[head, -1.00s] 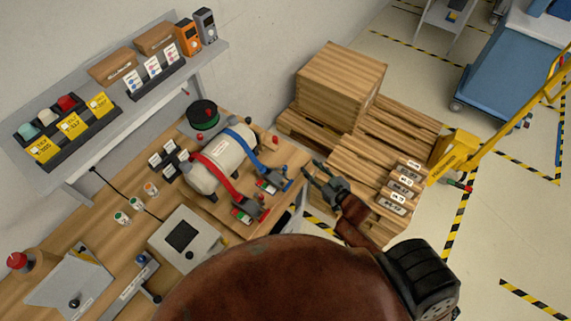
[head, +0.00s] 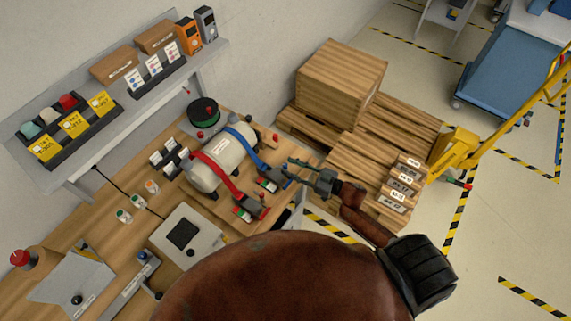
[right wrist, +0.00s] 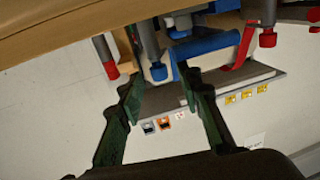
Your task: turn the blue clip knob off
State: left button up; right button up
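A pale cylindrical tank (head: 222,158) lies on the workbench under a blue strap and a red strap. The blue clip (head: 268,171) ends the blue strap at the bench's right side; its blue parts also show in the right wrist view (right wrist: 208,43). A small blue knob (right wrist: 158,72) on a grey stem hangs there between my finger lines. My right gripper (head: 290,170) is open beside the blue clip. In the right wrist view its two green fingers (right wrist: 163,78) are spread on either side of the blue knob, with no clear contact visible. My left gripper is out of view.
The red clip (head: 248,206) sits just left of and below the blue one. A red-tipped post (right wrist: 105,57) stands close to one finger in the right wrist view. A black spool (head: 203,113) is behind the tank. Wooden pallets (head: 350,165) lie right of the bench.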

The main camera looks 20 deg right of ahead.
jog(key=shift+x, duration=1.3)
jog(key=shift+c, duration=0.6)
grip_shut()
